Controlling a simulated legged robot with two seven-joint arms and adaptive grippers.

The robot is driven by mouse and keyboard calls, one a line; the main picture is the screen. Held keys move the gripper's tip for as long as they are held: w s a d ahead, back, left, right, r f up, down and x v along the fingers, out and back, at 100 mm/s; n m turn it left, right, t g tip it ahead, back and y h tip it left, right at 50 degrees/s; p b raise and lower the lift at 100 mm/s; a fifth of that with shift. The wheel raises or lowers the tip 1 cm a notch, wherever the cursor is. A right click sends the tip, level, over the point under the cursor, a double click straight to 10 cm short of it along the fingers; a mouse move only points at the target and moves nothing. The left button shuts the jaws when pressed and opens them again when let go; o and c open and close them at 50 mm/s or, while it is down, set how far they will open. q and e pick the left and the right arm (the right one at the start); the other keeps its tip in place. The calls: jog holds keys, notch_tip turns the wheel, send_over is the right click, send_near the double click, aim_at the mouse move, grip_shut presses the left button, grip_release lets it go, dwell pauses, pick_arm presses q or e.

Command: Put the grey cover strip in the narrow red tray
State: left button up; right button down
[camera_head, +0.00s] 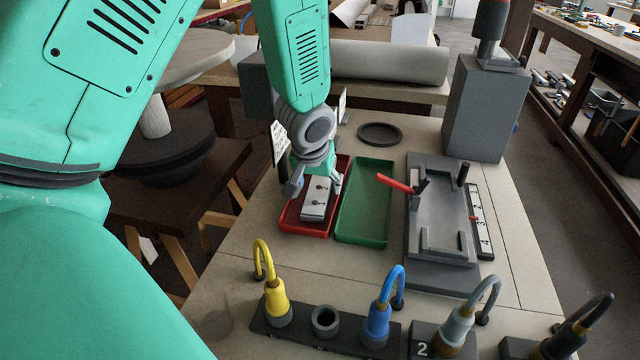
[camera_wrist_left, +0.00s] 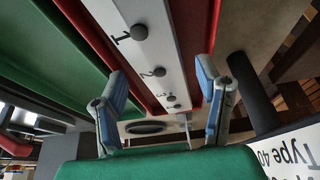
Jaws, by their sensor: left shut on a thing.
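The grey cover strip (camera_head: 314,208) is pale, with dark knobs and numbers that show in the wrist view (camera_wrist_left: 147,52). It is at the narrow red tray (camera_head: 302,229), within the tray's outline in the head view; I cannot tell whether it touches the floor. The red tray also shows beside the strip in the wrist view (camera_wrist_left: 98,42). My left gripper (camera_head: 317,181) points down over the tray and is shut on the strip, one finger on each side. Its fingers show in the wrist view (camera_wrist_left: 162,98). My right gripper is not in view.
A green tray (camera_head: 365,205) stands right beside the red one. Farther right are a grey fixture (camera_head: 440,200) with a red lever and a tall grey box (camera_head: 485,110). Several plugs, including a yellow one (camera_head: 276,300) and a blue one (camera_head: 377,322), line the front.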

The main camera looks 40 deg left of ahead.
pick_arm(q)
jog(key=p+v, duration=0.2)
jog(key=v, duration=0.9)
jog(key=shift+s, duration=0.15)
jog(key=shift+a+f, duration=0.2)
jog(key=shift+a, duration=0.1)
jog(key=shift+r, duration=0.1)
